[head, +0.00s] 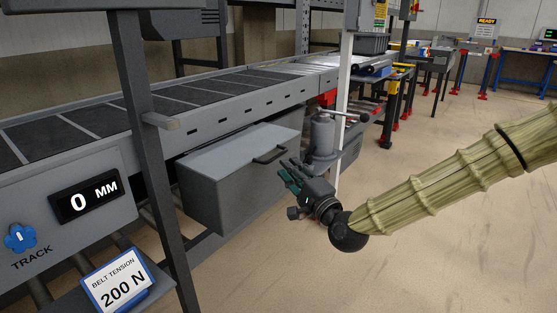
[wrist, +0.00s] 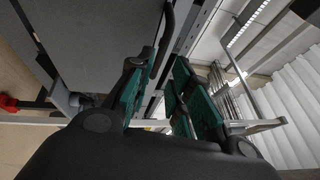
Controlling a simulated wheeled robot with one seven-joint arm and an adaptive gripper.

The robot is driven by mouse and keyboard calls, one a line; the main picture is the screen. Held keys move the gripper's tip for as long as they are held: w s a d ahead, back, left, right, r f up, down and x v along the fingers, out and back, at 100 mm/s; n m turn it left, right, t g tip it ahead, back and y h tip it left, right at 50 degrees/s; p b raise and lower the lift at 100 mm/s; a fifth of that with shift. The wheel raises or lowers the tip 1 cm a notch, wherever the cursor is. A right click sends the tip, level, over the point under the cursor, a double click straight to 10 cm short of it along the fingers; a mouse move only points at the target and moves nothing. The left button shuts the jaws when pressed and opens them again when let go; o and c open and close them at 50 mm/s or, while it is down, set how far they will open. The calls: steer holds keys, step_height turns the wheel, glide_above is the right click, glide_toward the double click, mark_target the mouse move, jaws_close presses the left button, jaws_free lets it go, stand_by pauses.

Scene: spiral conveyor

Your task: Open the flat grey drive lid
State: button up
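The flat grey drive lid (head: 232,147) is the top of a grey box (head: 232,196) below the conveyor, and it lies closed. A black bar handle (head: 271,155) sits near its right front edge. My gripper (head: 287,172) is just right of the handle, with its fingers pointing up and left towards it. In the wrist view my gripper (wrist: 160,92) has its two green-padded fingers apart with a gap between them. A dark bar (wrist: 167,38), which looks like the handle, shows beyond the fingertips near that gap. I cannot tell whether a finger touches it.
A grey cylinder (head: 322,134) on a bracket and a white post (head: 343,110) stand close behind my gripper. The conveyor belt (head: 150,103) runs above the box. A dark upright (head: 155,165) stands left of the box. The floor (head: 290,270) in front is clear.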

mark_target(278, 154)
steer(key=b+x, duration=0.1)
steer(key=x, duration=0.6)
steer(key=shift+w, duration=0.1)
steer(key=shift+c, duration=0.5)
jaws_close()
steer(key=shift+f, duration=0.1)
